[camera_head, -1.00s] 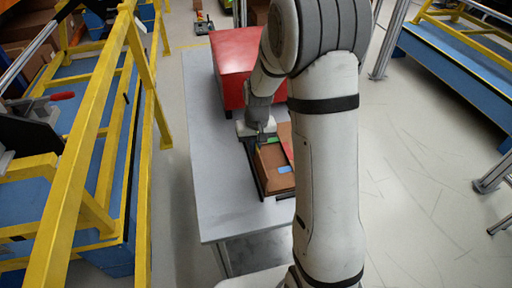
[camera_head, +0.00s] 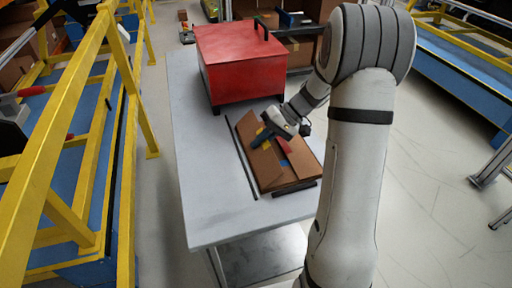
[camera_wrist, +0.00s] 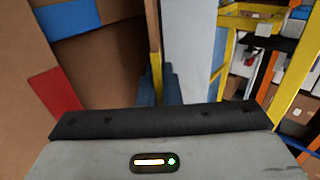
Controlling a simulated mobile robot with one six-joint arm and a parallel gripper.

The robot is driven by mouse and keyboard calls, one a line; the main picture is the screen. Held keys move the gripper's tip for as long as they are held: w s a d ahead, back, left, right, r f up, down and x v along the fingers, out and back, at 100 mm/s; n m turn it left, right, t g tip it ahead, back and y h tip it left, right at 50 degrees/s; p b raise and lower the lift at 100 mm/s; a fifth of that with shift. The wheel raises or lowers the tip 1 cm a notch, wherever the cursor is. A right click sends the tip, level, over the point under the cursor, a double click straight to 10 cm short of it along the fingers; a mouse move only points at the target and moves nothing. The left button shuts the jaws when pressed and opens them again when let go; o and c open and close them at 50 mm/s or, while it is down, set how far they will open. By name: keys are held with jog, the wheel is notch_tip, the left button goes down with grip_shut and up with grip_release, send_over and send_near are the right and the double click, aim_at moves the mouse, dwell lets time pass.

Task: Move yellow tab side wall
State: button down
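The brown cardboard box (camera_head: 300,162) lies on the grey table with its panels at different tilts. The yellow tab side wall (camera_head: 250,132) is tilted up, and its yellow tab shows beside my gripper (camera_head: 263,140). In the wrist view this wall (camera_wrist: 153,35) is a thin, edge-on strip with yellow on it, running down between the blue-grey fingers of my gripper (camera_wrist: 159,92). The fingers look shut on it, though their tips are partly hidden. A red tab (camera_head: 283,145) and a blue tab (camera_head: 284,162) mark other panels. The green tab is not visible.
A large red box (camera_head: 240,65) stands on the table (camera_head: 195,170) behind the cardboard box. A thin dark strip (camera_head: 240,160) lies left of it. The table's left side and front are clear. Yellow railings (camera_head: 85,130) stand to the left.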

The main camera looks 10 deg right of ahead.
jog(key=shift+d+f+y+b, duration=0.25)
jog(key=shift+f+y+b, duration=0.15)
jog(key=shift+y, duration=0.3)
jog(key=shift+r, duration=0.1)
jog(key=c, duration=1.6)
grip_release()
jog(key=shift+v, duration=3.85)
jog(key=shift+c, duration=0.2)
